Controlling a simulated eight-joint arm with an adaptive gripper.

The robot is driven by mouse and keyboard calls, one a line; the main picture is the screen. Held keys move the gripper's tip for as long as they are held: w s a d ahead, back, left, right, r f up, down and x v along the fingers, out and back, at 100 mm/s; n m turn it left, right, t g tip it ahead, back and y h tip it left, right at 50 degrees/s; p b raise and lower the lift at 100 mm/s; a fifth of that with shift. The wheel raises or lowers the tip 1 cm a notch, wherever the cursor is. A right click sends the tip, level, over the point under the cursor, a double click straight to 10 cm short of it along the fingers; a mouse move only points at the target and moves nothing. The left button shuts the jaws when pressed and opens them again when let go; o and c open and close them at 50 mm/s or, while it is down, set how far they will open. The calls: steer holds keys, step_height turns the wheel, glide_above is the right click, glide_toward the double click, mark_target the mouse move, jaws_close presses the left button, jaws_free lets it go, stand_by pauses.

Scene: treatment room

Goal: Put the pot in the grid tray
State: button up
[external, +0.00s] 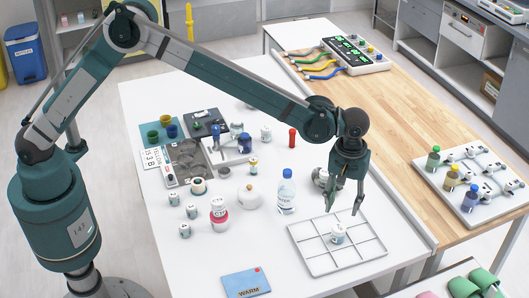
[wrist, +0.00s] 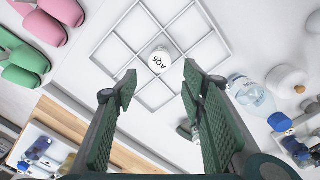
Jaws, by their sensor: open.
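A small white pot (external: 338,233) with a dark-lettered label stands upright in about the middle compartment of the white grid tray (external: 300,244). In the wrist view its lid (wrist: 160,60) reads what looks like AQ6, with the tray's dividers (wrist: 188,44) around it. My gripper (external: 345,205) is open above the tray's far part, its fingers pointing down and apart. In the wrist view my gripper (wrist: 159,80) has nothing between its fingertips, and the pot shows beyond them, apart from both fingers.
A water bottle (external: 286,193) stands left of the tray, close to a round white jar (external: 249,196). Several similar small pots (external: 191,211) stand farther left. A blue WARM pack (external: 245,283) lies near the front edge. A wooden table (external: 385,120) with a bottle rack (external: 472,185) adjoins on the right.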

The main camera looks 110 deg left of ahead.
steer(key=s+d+r+m+t, duration=0.2)
steer(key=s+d+r+m, duration=0.2)
steer(key=s+d+r, duration=0.7)
steer(key=s+d+r+m+t, duration=0.1)
steer(key=s+d+r+m, duration=0.55)
steer(key=s+r, duration=0.65)
steer(key=s+d+r+m+t, duration=0.1)
steer(key=s+d, duration=0.3)
steer(key=s, duration=0.4)
steer(key=s+d+r+m+t, duration=0.1)
steer(key=s+d+m, duration=0.1)
steer(key=s+d, duration=0.4)
steer(key=s+d+f+m+t, duration=0.1)
steer(key=s+f+m, duration=0.1)
steer(key=s, duration=0.6)
steer(key=s+d+f+m+t, duration=0.1)
steer(key=s+f, duration=0.3)
steer(key=s, duration=0.4)
steer(key=shift+s+d+f+m, duration=0.15)
steer(key=shift+s+d+m, duration=0.25)
steer(key=shift+d+m, duration=0.3)
